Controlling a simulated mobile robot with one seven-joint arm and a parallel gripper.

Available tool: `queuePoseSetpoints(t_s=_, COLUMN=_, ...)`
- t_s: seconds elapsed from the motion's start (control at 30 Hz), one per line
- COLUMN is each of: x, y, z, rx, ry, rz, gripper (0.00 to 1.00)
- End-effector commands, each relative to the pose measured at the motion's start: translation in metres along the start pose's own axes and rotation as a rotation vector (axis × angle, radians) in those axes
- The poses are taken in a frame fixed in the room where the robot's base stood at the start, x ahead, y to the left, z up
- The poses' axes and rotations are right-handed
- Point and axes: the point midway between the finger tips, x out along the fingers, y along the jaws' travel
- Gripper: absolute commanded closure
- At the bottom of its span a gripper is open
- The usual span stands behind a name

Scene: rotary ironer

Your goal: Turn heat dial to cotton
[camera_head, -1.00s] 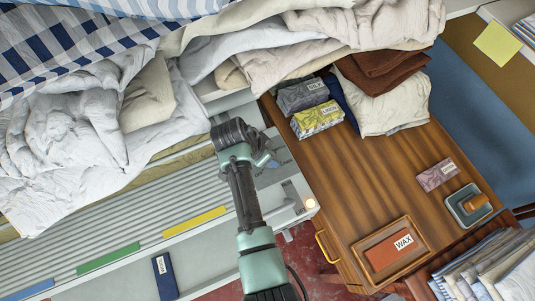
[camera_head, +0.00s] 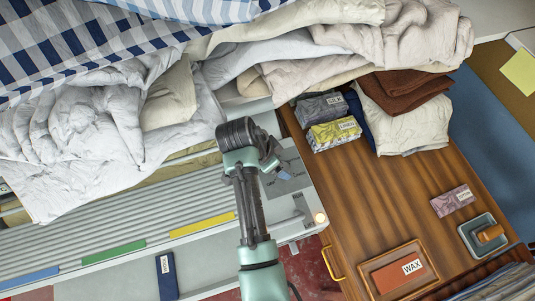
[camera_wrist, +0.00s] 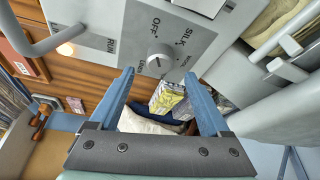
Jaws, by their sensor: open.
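The heat dial (camera_wrist: 160,59) is a round grey knob on the ironer's light grey control panel (camera_wrist: 118,12). In the wrist view, OFF and SILK are printed around it. Smaller labels near the fingertips are partly covered and hard to read. The dial's exact setting is too small to tell. My gripper (camera_wrist: 158,75) is open, its two blue fingers on either side of the dial's lower edge in the picture, with nothing between them. I cannot tell whether they touch the panel. In the head view my gripper (camera_head: 284,173) is over the panel (camera_head: 290,190), and the dial is not clearly visible.
A bar handle (camera_wrist: 50,38) and a RUN label are beside the dial. A wooden table (camera_head: 390,195) to the right holds folded cloths, labelled packets and a WAX tray (camera_head: 402,268). Rumpled white linen (camera_head: 75,140) lies left of my arm.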

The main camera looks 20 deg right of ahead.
Motion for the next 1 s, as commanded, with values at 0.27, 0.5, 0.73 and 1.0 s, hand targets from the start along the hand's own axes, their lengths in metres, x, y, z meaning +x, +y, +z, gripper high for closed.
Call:
queuePoseSetpoints(t_s=0.27, x=-0.058, y=-0.001, z=0.001, rx=0.0, ry=0.001, rz=-0.004, gripper=0.19)
queuePoseSetpoints(t_s=0.5, x=-0.083, y=0.0, z=0.001, rx=-0.002, ry=0.0, rz=-0.001, gripper=0.19)
queuePoseSetpoints(t_s=0.73, x=-0.086, y=0.0, z=0.001, rx=-0.001, ry=0.0, rz=0.001, gripper=0.19)
queuePoseSetpoints(t_s=1.0, x=-0.085, y=0.0, z=0.001, rx=-0.001, ry=-0.001, rz=0.001, gripper=0.19)
